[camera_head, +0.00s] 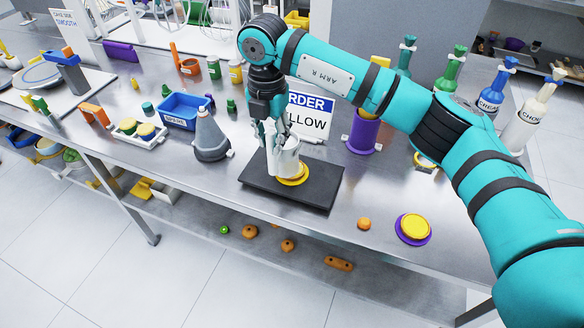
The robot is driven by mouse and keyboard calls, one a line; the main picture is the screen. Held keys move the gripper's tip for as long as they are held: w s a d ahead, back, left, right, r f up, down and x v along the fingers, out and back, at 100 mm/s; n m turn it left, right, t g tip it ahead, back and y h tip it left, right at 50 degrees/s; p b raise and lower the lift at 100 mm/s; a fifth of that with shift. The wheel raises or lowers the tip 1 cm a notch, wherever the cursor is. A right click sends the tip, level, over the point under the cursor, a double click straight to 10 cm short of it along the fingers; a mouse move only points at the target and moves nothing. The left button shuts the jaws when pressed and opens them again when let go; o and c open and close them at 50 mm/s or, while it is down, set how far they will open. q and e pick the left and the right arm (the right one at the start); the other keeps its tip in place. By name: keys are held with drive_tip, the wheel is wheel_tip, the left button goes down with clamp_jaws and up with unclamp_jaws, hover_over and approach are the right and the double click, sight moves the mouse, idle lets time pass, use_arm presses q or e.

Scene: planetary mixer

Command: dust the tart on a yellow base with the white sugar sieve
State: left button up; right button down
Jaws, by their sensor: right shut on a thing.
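My right gripper (270,135) is shut on the white sugar sieve (287,160). The sieve is above a tart on a yellow base (297,181), and hides most of it. I cannot tell whether the sieve touches the tart. The tart is on a black board (310,194) near the table's front edge. A second tart (415,226) with a yellow top sits on a purple base to the right. My left gripper is not in view.
An order card (316,122), partly hidden, stands behind the board. A grey cone-shaped bag (210,135) and a blue bin (181,112) stand left. A purple container (362,135) is behind right. Small orange piece (364,224) lies near the front edge. Sauce bottles (492,92) stand far right.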

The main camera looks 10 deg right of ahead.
drive_tip(key=shift+w+a, duration=0.1)
drive_tip(key=shift+a, duration=0.25)
drive_tip(key=d, duration=0.4)
drive_tip(key=shift+s+d+b, duration=0.35)
drive_tip(key=shift+s+d, duration=0.05)
drive_tip(key=shift+a, duration=0.1)
drive_tip(key=a, duration=0.4)
drive_tip(key=shift+w+a, duration=0.3)
drive_tip(key=shift+w, duration=0.1)
drive_tip(key=shift+d, duration=0.1)
